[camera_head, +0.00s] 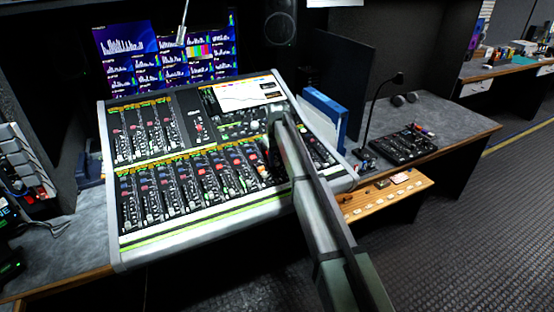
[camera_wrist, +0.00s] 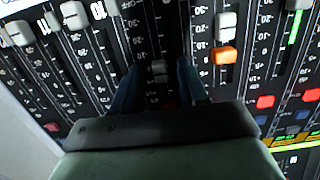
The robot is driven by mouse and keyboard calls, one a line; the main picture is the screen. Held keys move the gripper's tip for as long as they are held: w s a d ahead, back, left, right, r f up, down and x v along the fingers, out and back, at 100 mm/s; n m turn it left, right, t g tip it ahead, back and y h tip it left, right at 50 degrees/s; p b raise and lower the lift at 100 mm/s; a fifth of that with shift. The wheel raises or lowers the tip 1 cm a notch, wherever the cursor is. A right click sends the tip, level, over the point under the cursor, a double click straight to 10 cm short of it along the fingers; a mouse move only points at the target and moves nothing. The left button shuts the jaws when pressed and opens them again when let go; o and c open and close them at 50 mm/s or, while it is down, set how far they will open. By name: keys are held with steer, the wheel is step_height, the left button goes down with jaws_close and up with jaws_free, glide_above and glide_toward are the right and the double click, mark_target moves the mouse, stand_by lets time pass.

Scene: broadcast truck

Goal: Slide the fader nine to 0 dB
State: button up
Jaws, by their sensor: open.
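The mixing console (camera_head: 113,190) stands on the desk with several rows of faders. My gripper (camera_head: 277,150) is over the right part of its lower fader bank in the head view, and my arm hides the strips beneath it. In the wrist view my gripper (camera_wrist: 158,80) is open, with one dark finger on each side of a fader slot. The channel number is not readable, so I cannot confirm that this is fader nine.
In the wrist view a white cap (camera_wrist: 226,22) and an orange cap (camera_wrist: 223,56) lie close right. More white caps (camera_wrist: 20,34) are at left. A blue binder (camera_head: 325,112) stands right of the console, and a small mixer (camera_head: 405,146) lies on the side desk.

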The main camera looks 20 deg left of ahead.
mark_target(277, 161)
steer(key=shift+r, duration=0.15)
step_height(277, 161, up, 14)
steer(key=shift+f, duration=0.25)
steer(key=shift+d, duration=0.1)
stand_by(0.6)
